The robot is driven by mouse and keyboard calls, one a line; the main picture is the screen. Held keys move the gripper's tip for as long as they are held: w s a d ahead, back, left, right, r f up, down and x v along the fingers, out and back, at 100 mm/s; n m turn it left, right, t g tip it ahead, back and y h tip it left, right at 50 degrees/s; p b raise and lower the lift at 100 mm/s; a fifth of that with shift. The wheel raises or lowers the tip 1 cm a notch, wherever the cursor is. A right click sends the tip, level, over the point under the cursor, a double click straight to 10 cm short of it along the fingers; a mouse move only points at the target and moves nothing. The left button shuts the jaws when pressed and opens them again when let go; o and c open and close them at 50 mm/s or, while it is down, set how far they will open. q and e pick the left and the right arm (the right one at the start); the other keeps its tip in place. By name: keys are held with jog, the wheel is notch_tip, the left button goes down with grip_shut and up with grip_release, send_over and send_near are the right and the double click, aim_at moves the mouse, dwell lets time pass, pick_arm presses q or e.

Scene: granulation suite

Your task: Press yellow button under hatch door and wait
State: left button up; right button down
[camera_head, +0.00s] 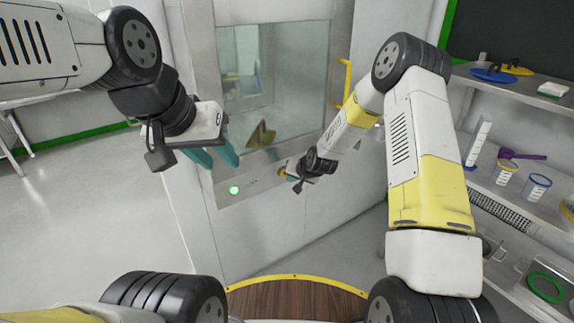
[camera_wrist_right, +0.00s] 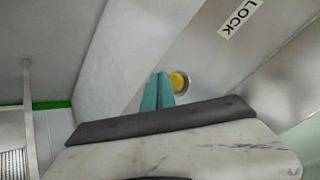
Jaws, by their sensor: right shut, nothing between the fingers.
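The hatch door (camera_head: 275,85) is a metal-framed glass window in the wall. The yellow button (camera_wrist_right: 181,82) shows in the right wrist view, in a round metal ring on the panel with a "LOCK" label. My right gripper (camera_wrist_right: 160,90) is shut and empty. Its teal fingertips are at the button's left edge and partly cover it; I cannot tell whether they touch it. In the head view my right gripper (camera_head: 285,172) is at the panel under the hatch. My left gripper (camera_head: 228,158) is open and empty, in front of the hatch's left side.
A green lit button (camera_head: 235,190) is on the same panel, to the left. A yellow handle (camera_head: 345,82) is at the hatch's right. Shelves (camera_head: 515,85) with labware stand at the right. The floor (camera_head: 80,210) at the left is clear.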

dwell(0.4)
jog(key=shift+w+a, duration=0.25)
jog(key=shift+w, duration=0.1)
jog(key=shift+w+a, duration=0.3)
jog(key=shift+w, duration=0.1)
dwell(0.7)
dwell(0.3)
jog(key=shift+s+d, duration=0.55)
jog(key=shift+s, duration=0.2)
jog(key=shift+s+d, duration=0.75)
jog(key=shift+s, duration=0.3)
jog(key=shift+s+d, duration=0.7)
jog(key=shift+s, duration=0.3)
jog(key=shift+r, duration=0.15)
